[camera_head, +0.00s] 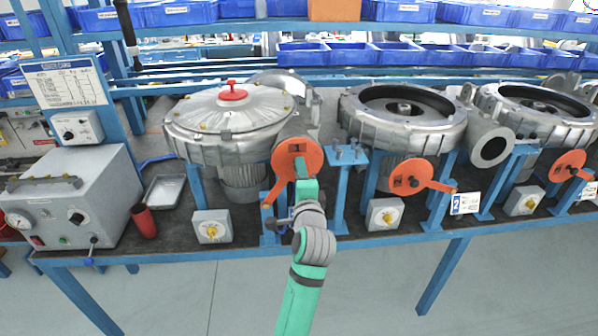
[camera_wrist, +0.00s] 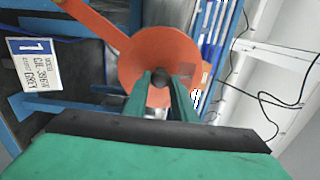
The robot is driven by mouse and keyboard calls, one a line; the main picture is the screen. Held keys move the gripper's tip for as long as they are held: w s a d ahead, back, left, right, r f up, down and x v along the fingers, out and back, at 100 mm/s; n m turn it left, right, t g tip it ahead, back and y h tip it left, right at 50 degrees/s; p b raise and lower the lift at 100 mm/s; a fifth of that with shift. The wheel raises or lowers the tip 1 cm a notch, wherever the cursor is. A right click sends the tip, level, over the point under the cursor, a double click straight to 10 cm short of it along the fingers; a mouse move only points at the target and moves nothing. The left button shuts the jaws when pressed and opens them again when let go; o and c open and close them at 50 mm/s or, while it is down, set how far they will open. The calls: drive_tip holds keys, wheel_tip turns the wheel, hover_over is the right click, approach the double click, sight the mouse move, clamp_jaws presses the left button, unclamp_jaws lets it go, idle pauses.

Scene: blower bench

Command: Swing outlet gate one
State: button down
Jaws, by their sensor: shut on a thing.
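Outlet gate one is an orange round disc (camera_head: 290,150) marked 1, at the mouth of the left blower. In the head view its orange arm slants down and left. The disc also fills the upper middle of the wrist view (camera_wrist: 150,45), where its arm runs to the upper left. My green gripper (camera_head: 303,172) is in front of the disc. In the wrist view my fingers (camera_wrist: 161,82) are shut on a small dark round knob (camera_wrist: 160,75) on the disc's face. The fingers partly hide the disc's lower part.
The left blower (camera_head: 230,115) has a metal lid with a red knob. Two open blowers to the right have orange gates two (camera_head: 408,177) and three. A blue post (camera_head: 341,190) stands close right of my gripper. A grey control box (camera_head: 65,205) is on the left.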

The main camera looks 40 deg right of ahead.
drive_tip(key=shift+s+d, duration=0.1)
drive_tip(key=shift+d, duration=0.1)
drive_tip(key=c, duration=1.5)
unclamp_jaws()
drive_tip(key=shift+o, duration=0.2)
drive_tip(key=shift+f, duration=0.1)
drive_tip(key=shift+a, duration=0.1)
drive_tip(key=v, duration=1)
drive_tip(key=shift+s+a, duration=0.15)
drive_tip(key=shift+s, duration=0.15)
